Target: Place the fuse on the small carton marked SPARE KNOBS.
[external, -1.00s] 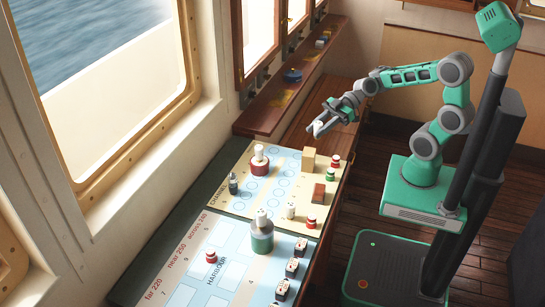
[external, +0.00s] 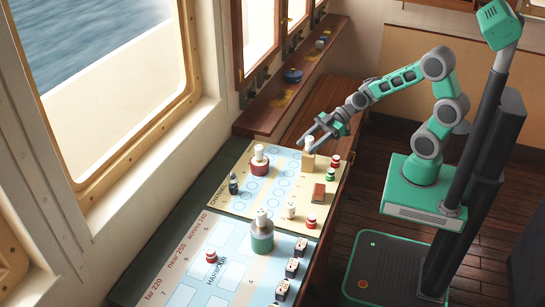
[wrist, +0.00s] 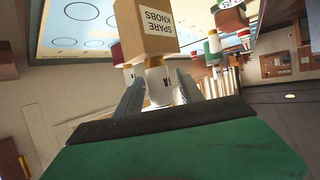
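The small carton (external: 308,161) is a tan box on the chart board; its SPARE KNOBS label shows upside down in the wrist view (wrist: 158,27). My gripper (external: 312,140) reaches in from the upper right, closed around the fuse.
Red and green pieces (external: 333,162) stand just right of the carton. A red-brown block (external: 318,193) and a white piece (external: 290,211) are in front. A red-based white piece (external: 259,160) stands to the left.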

